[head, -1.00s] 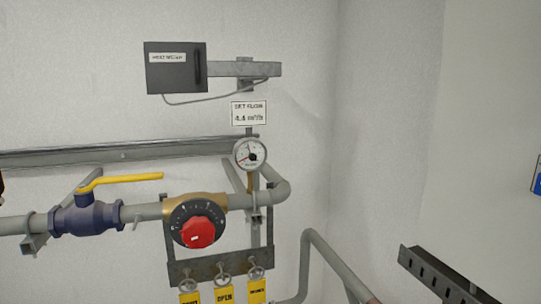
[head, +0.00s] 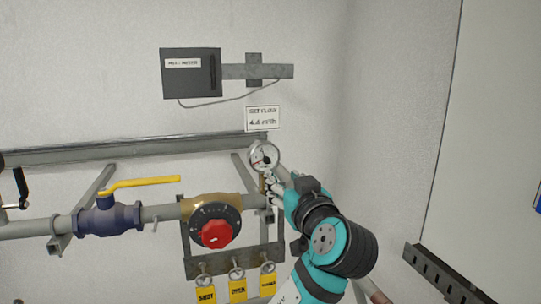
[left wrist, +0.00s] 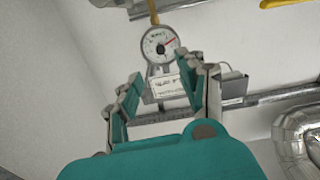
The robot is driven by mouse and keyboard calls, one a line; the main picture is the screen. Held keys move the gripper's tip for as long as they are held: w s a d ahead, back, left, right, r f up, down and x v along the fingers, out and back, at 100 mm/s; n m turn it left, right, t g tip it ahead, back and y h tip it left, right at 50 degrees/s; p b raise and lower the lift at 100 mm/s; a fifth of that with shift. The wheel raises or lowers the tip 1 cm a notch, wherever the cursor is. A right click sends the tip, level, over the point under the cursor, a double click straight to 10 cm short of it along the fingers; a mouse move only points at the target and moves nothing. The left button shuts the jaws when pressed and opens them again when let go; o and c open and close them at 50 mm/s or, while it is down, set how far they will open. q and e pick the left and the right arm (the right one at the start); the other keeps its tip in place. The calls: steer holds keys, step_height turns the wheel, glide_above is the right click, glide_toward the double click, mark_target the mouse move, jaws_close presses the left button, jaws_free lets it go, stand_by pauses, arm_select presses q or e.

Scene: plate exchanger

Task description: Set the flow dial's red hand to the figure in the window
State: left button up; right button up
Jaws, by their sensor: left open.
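The flow dial (head: 264,155) is a small round white gauge on the pipework. It also shows in the left wrist view (left wrist: 159,44), upside down. Its red hand points to the lower left in the head view. A white card (head: 263,118) above it appears to read "SET FLOW 4.4 m³/h"; it also shows in the left wrist view (left wrist: 168,87). My left gripper (head: 274,180) is just below and to the right of the dial. In the left wrist view its open fingers (left wrist: 160,70) stand either side of the dial and card, empty. Contact cannot be told. My right gripper is out of view.
A dark meter box (head: 191,73) hangs above on a grey bracket. A valve with a red knob (head: 216,233) and a blue valve with a yellow lever (head: 140,186) sit at the left. Small tap wheels with yellow tags (head: 238,290) are below.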

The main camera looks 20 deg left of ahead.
mark_target(267, 162)
arm_select(q)
steer(key=p+x, duration=0.4)
steer(key=x, duration=0.5)
steer(key=shift+w+a+r, duration=0.15)
steer(key=shift+w+a, duration=0.35)
jaws_close()
